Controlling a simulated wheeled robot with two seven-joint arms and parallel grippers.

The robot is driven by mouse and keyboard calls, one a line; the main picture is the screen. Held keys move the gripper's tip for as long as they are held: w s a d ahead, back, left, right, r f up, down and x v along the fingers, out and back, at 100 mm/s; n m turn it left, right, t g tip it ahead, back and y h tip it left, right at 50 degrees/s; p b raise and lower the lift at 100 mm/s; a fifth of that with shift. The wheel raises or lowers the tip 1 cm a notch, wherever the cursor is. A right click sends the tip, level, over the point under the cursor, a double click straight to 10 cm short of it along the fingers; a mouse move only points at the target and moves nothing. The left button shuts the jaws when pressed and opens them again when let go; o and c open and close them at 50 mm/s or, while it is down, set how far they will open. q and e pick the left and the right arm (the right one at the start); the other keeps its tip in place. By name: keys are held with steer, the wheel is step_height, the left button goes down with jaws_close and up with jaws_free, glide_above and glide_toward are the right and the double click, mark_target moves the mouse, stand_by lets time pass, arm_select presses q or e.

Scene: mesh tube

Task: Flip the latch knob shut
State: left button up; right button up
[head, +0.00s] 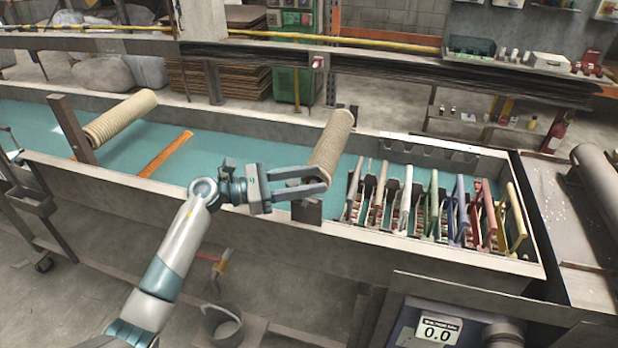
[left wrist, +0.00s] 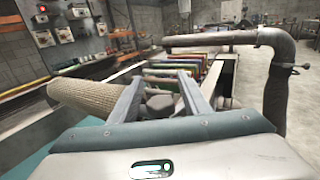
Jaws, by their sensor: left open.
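My left gripper (head: 321,180) reaches in from the left with its fingers pointing right, beside the lower end of a beige mesh tube (head: 331,142). In the left wrist view, its two fingers (left wrist: 160,82) are apart, with the tube (left wrist: 95,95) to their left. A grey rounded piece (left wrist: 160,103) shows between and beyond the fingers; I cannot tell whether it is the latch knob or whether it is touched. A dark block (head: 307,211) stands just below the fingers at the trough's near edge. My right gripper is not in view.
The teal-floored trough (head: 230,130) holds a second mesh tube (head: 120,118) and an orange-brown strip (head: 166,153). Several coloured upright handles (head: 405,200) stand in a rack right of the gripper. A thick grey pipe (left wrist: 280,75) rises on the right in the wrist view.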

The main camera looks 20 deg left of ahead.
arm_select(q)
steer(key=c, duration=1)
steer(key=shift+c, duration=0.2)
steer(key=n+t+y+p, duration=0.1)
steer(key=n+t+p, duration=0.1)
steer(key=t, duration=0.1)
steer(key=shift+w+a+r+y, duration=0.15)
steer(key=shift+w+y, duration=0.1)
steer(key=shift+y, duration=0.15)
steer(key=shift+w+a+n+t+y+p, duration=0.15)
steer(key=shift+n+t+y+p, duration=0.35)
steer(key=shift+n+t+p, duration=0.1)
steer(key=o, duration=1)
steer(key=shift+o, duration=0.2)
